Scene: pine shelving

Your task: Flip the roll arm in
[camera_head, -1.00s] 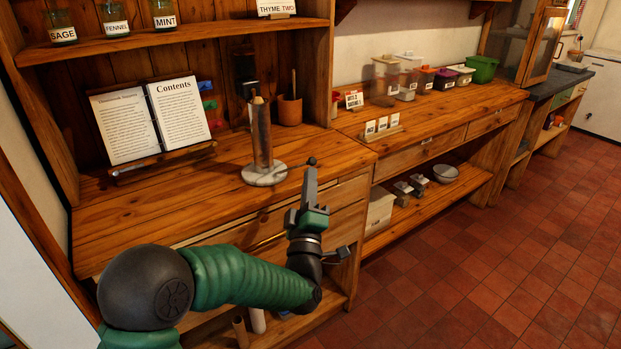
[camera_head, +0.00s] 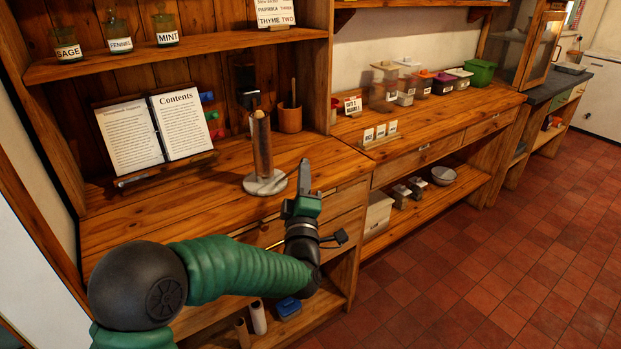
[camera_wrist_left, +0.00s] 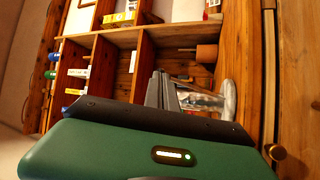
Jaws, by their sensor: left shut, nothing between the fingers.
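A roll holder with an upright cylinder (camera_head: 261,145) stands on a round pale marble base (camera_head: 264,186) on the wooden counter. A thin grey piece (camera_head: 289,174), perhaps the roll arm, reaches from the base's right side towards my gripper; its far end is not clear. My left gripper (camera_head: 304,168) is shut and empty, pointing up just right of the base. I cannot tell whether it touches the thin piece. The left wrist view shows the shut grey fingers (camera_wrist_left: 163,90) beside a grey rounded shape (camera_wrist_left: 229,100), likely the base. My right gripper is not in view.
An open recipe book (camera_head: 157,131) leans on its stand at the left. A wooden cup (camera_head: 290,118) stands behind the holder. Small labelled cards (camera_head: 381,132) and tubs (camera_head: 385,85) are on the right counter. The counter in front of the book is clear.

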